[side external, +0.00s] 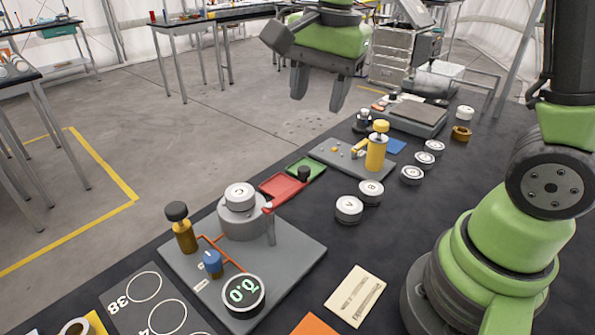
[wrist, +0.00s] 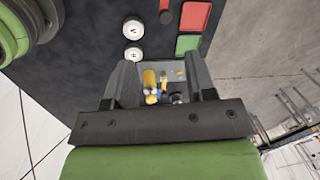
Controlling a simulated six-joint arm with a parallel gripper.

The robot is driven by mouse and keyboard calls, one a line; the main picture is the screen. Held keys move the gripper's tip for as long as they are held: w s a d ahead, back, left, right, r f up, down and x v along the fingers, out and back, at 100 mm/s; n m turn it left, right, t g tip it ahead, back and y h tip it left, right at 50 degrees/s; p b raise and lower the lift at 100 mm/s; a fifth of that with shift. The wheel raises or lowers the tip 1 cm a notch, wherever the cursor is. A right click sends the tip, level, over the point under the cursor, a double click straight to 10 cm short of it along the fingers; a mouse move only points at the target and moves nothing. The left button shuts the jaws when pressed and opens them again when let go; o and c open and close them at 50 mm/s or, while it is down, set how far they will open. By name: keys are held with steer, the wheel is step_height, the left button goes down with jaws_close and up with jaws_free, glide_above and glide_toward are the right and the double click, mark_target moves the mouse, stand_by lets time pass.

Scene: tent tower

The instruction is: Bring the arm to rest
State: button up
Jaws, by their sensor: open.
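My gripper (side external: 319,95) hangs at the top middle of the side view, high above the black table (side external: 405,235). Its two fingers point down, stand apart and hold nothing. In the wrist view my gripper (wrist: 164,80) frames a grey plate with a yellow cylinder well below it. That yellow cylinder (side external: 376,150) stands upright on the grey plate (side external: 335,158) in the side view, below and to the right of my gripper. No object touches the fingers.
A grey base plate (side external: 305,247) carries a grey cylinder marked C (side external: 240,205), a brass post (side external: 182,230) and a display reading 0.0 (side external: 243,293). White-topped discs marked A (side external: 348,208) and B (side external: 371,190) stand nearby. Red (side external: 285,186) and green (side external: 306,167) pads lie beyond.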

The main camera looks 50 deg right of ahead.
steer(key=s+a+r+n+t, duration=0.1)
steer(key=s+r+n+t, duration=0.1)
steer(key=s+n, duration=0.3)
steer(key=s+a+r+n+t+y, duration=0.1)
steer(key=s+r+n+t, duration=0.2)
steer(key=s+n, duration=0.3)
steer(key=s, duration=0.2)
steer(key=shift+s+r+t+y, duration=0.15)
steer(key=shift+s+t+y, duration=0.15)
